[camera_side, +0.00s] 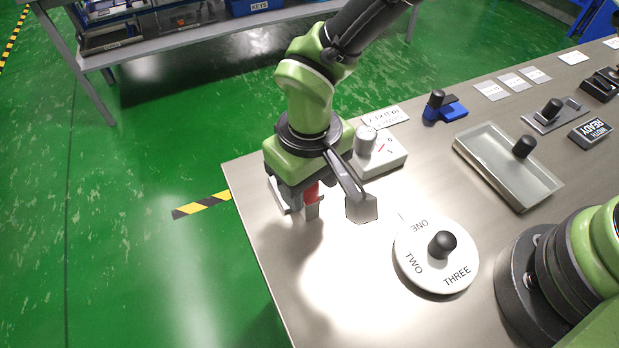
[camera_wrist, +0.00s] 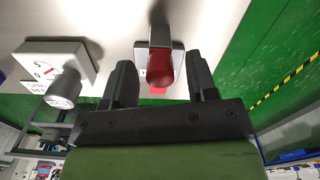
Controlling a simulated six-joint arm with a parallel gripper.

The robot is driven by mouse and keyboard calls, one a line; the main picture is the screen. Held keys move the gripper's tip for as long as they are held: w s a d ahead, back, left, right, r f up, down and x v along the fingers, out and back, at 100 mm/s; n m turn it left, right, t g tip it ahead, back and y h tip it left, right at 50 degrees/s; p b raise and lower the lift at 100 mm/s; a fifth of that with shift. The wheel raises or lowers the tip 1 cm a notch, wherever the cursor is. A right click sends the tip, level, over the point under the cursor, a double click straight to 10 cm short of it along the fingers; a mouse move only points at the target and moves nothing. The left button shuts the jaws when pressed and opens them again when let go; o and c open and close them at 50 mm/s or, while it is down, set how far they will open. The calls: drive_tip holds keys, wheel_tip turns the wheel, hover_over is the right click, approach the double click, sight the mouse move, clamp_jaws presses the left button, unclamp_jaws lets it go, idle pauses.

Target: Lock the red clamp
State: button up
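The red clamp (camera_side: 312,190) is at the left end of the metal table in the side view, partly hidden by my gripper. In the wrist view its rounded red handle (camera_wrist: 160,66) stands out from a pale base plate, with a dark part behind it. My gripper (camera_side: 323,206) is open above the table around the clamp. In the wrist view the two dark fingers (camera_wrist: 161,70) are on either side of the red handle, with a gap on both sides. I cannot tell how far the fingertips reach down along the handle.
A white box with a grey knob (camera_side: 386,160) stands close behind my gripper, also in the wrist view (camera_wrist: 40,60). A round dial marked ONE, TWO, THREE (camera_side: 425,278) lies to the right. A blue block (camera_side: 452,110) and a shallow tray (camera_side: 477,157) are farther off.

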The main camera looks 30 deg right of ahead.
drive_tip(key=shift+r, duration=0.1)
wheel_tip(320, 180, up, 10)
drive_tip(key=shift+f, duration=0.1)
idle(0.3)
drive_tip(key=d+r+m+t+y, duration=0.1)
drive_tip(key=d+r+m, duration=0.1)
drive_tip(key=d+r, duration=0.55)
drive_tip(key=s+d+r+m+t, duration=0.2)
drive_tip(key=s+d+r+t, duration=0.1)
drive_tip(key=s+d, duration=0.3)
drive_tip(key=s+d+r+m+t+y, duration=0.1)
drive_tip(key=s+d+r+m+t, duration=0.1)
drive_tip(key=s+d+r, duration=0.3)
drive_tip(key=s+d+t, duration=0.1)
drive_tip(key=d, duration=0.2)
drive_tip(key=shift+s+d+m, duration=0.35)
drive_tip(key=shift+d+m, duration=0.05)
drive_tip(key=shift+r, duration=0.1)
